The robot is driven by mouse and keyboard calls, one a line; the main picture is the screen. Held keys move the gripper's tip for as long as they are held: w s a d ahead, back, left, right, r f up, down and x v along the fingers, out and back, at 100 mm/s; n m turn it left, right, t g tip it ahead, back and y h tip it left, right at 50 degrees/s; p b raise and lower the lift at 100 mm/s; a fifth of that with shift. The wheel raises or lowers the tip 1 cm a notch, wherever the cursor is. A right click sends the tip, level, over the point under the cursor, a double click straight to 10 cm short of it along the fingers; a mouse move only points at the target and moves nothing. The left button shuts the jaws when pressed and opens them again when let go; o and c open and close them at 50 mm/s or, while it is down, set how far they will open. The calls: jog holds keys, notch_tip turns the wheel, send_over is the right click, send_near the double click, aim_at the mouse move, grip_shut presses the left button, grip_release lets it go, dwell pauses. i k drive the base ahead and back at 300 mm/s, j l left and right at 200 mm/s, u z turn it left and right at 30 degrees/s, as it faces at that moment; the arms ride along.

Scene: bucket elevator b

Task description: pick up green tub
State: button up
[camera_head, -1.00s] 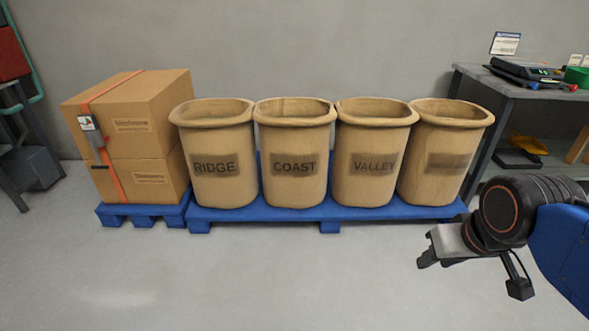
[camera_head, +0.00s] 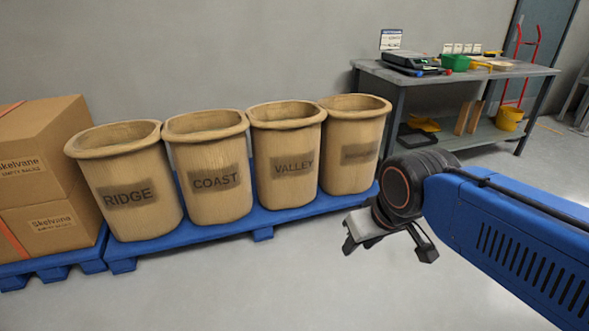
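A small green tub (camera_head: 455,63) stands on top of the grey workbench (camera_head: 470,73) at the back right. It is upright, between the black scale and some yellow items. My gripper (camera_head: 388,248) hangs low in front of the bins, far from the tub and nearer to me. Its two dark fingers are spread apart with nothing visible between them.
Several tan bins, among them the RIDGE bin (camera_head: 125,185), stand on a blue pallet (camera_head: 225,232). Cardboard boxes (camera_head: 40,175) are at the left. A scale (camera_head: 412,60) is on the bench; a yellow bucket (camera_head: 509,118) sits on its lower shelf. Floor before the bench looks clear.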

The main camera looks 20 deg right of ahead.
aim_at(458, 64)
jog(key=z, duration=1.45)
jog(key=i+l+z, duration=0.25)
jog(key=i, duration=0.35)
jog(key=i+z, duration=0.15)
jog(key=i, duration=1.8)
